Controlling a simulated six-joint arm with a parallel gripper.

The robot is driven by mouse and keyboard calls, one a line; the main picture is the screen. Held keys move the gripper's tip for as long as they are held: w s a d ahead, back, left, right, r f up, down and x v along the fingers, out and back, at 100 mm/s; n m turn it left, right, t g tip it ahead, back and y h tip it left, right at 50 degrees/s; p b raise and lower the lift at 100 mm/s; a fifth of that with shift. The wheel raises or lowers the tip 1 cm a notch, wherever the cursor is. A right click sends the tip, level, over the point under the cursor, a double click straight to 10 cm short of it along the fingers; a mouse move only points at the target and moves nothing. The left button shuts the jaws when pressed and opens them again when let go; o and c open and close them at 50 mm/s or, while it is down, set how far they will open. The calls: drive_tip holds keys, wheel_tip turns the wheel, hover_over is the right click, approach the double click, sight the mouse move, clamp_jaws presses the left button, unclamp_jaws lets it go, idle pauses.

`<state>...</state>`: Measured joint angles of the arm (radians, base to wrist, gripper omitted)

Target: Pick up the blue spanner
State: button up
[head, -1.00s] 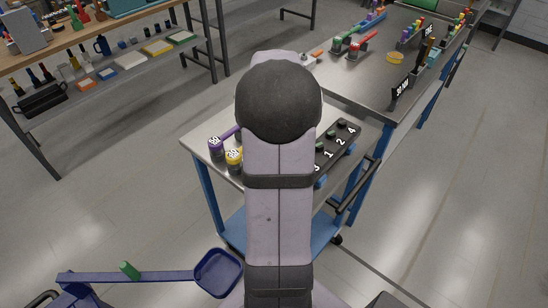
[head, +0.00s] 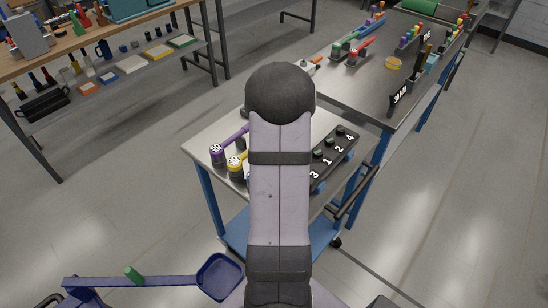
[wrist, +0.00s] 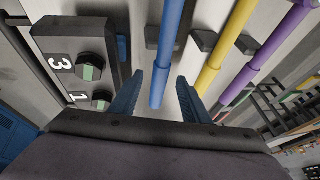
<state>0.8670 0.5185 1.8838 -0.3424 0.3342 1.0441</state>
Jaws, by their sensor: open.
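The blue spanner (wrist: 173,32) shows in the wrist view as a long blue bar, its near end between my fingers. My gripper (wrist: 169,78) is open, one finger on each side of the bar; I see no clear contact. A yellow spanner (wrist: 228,45) and a purple spanner (wrist: 267,55) lie to its right. In the head view my own arm hides the blue spanner and my gripper; parts of the purple spanner (head: 235,136) and the yellow one (head: 235,166) show left of the arm.
A black block with numbered knobs (wrist: 77,50) stands close left of my gripper; it also shows in the head view (head: 335,155). The blue-legged cart's pale top (head: 207,137) carries these things. A long metal bench (head: 352,82) with several coloured items stands behind.

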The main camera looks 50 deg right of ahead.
drive_tip(key=shift+x, duration=0.8)
clamp_jaws()
drive_tip(key=shift+r, duration=0.2)
